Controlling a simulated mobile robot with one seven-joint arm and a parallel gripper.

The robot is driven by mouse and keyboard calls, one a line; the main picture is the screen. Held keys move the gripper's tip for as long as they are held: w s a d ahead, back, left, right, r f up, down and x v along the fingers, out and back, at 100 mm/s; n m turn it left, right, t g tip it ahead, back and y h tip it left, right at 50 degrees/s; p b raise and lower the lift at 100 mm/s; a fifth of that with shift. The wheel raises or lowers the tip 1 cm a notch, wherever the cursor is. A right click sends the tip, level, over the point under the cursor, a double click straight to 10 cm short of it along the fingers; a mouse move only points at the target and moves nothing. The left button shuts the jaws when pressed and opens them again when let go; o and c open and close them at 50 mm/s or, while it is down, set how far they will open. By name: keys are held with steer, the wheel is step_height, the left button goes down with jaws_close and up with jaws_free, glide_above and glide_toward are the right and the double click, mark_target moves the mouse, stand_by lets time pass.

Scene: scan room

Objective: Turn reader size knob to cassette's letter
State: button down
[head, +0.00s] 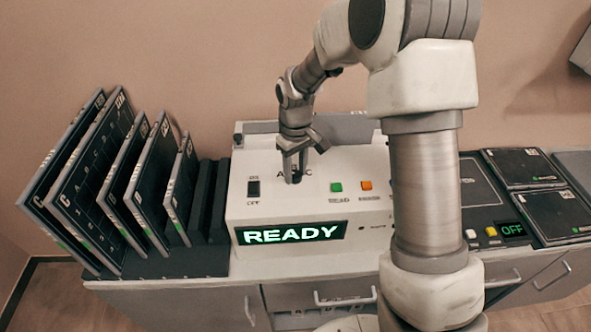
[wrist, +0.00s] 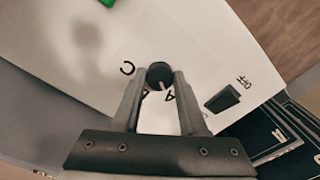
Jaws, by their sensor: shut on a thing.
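The reader (head: 240,205) is a white box with a lit green READY display (head: 290,233). Its black size knob (wrist: 159,73) sits on the top face; in the head view my fingers hide it. My gripper (head: 294,178) reaches down onto the knob and is shut on it, one finger each side in the wrist view (wrist: 159,80). The knob's pale pointer mark points down the wrist picture, toward a partly hidden letter that looks like A. Several dark cassettes (head: 92,180) lean in a rack; I cannot tell which one sets the letter.
A black rocker switch (head: 254,188) is left of the knob. Green (head: 337,187) and orange (head: 366,185) buttons are to its right. At the far right lie two flat dark panels (head: 553,212) and a small OFF display (head: 513,229). My arm hides the reader's right end.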

mark_target(295, 174)
stand_by(0.3)
steer(key=shift+c, duration=2.2)
jaws_free()
steer(key=shift+r, duration=0.1)
step_height(295, 174, up, 17)
steer(key=shift+r+p, duration=0.15)
steer(key=shift+p, duration=0.15)
